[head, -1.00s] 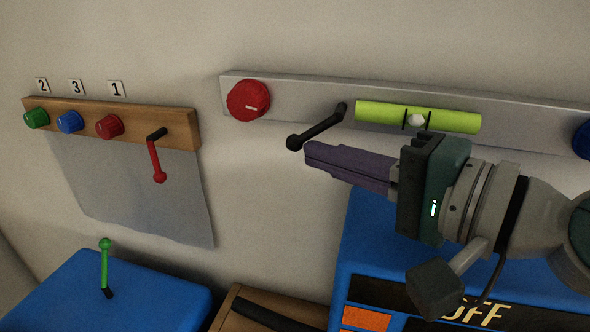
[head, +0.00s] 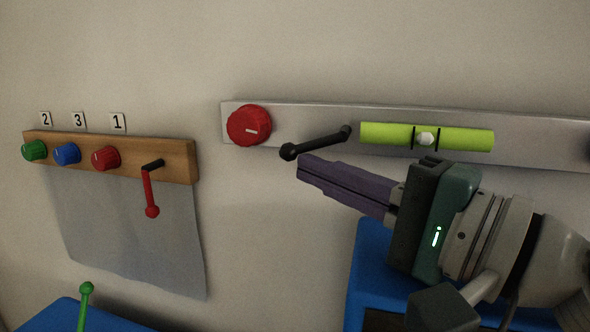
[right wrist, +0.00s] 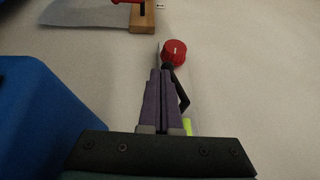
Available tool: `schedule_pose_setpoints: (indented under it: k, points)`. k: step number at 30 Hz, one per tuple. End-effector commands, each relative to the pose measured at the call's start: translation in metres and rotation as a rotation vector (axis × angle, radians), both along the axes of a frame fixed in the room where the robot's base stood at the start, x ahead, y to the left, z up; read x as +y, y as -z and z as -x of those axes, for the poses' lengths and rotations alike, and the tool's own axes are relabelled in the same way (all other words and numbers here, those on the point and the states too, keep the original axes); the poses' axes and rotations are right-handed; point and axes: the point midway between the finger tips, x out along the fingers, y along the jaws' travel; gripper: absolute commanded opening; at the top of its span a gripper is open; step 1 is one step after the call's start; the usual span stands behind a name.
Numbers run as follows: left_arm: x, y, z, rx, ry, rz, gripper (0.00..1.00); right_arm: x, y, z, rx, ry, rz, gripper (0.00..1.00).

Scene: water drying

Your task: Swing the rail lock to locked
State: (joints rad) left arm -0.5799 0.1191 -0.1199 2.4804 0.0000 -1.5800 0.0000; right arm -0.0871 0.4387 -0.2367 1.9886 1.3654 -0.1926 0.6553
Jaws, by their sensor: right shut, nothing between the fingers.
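The grey rail (head: 520,127) on the wall carries a black lever (head: 318,143) with a ball end. My right gripper (head: 300,168) has purple fingers, shut and empty. Its tips are just below the ball end; I cannot tell whether they touch it. In the right wrist view, the fingers (right wrist: 158,72) point toward the red dial (right wrist: 175,50), and the black lever (right wrist: 181,92) shows partly behind them. My left gripper is out of view.
A yellow-green level (head: 386,134) sits on the rail right of the lever. A wooden strip (head: 180,160) at left holds green, blue and red knobs and a red lever (head: 150,192). Blue boxes stand below. The wall between is clear.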

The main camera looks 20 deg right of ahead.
Motion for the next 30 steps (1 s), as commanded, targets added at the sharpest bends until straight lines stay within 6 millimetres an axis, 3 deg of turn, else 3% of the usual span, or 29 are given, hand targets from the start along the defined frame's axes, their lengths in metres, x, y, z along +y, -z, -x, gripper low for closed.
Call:
schedule_pose_setpoints:
  k: [30]
  points:
    - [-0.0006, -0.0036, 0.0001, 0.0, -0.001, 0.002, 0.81, 0.0088, -0.0052, -0.0049, 0.002, -0.001, 0.0, 0.0]
